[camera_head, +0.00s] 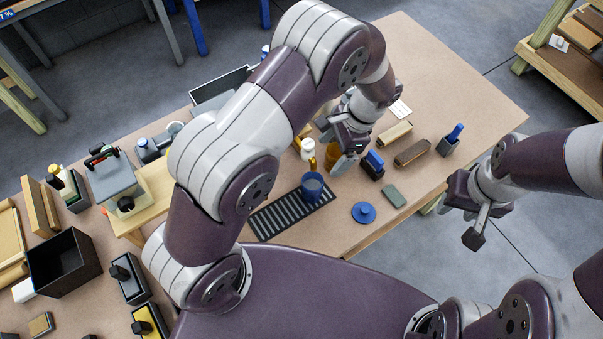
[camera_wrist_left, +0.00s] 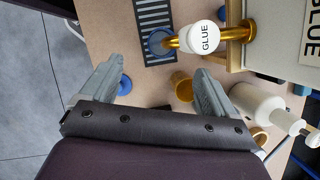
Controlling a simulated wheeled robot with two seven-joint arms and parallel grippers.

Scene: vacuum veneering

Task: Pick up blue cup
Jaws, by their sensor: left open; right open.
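The blue cup (camera_head: 312,184) stands upright on a black ribbed mat (camera_head: 268,222) near the front edge of the table. My right gripper (camera_head: 476,218) is open and empty, off the table's right side.
A black bin (camera_head: 62,265) stands at far left.

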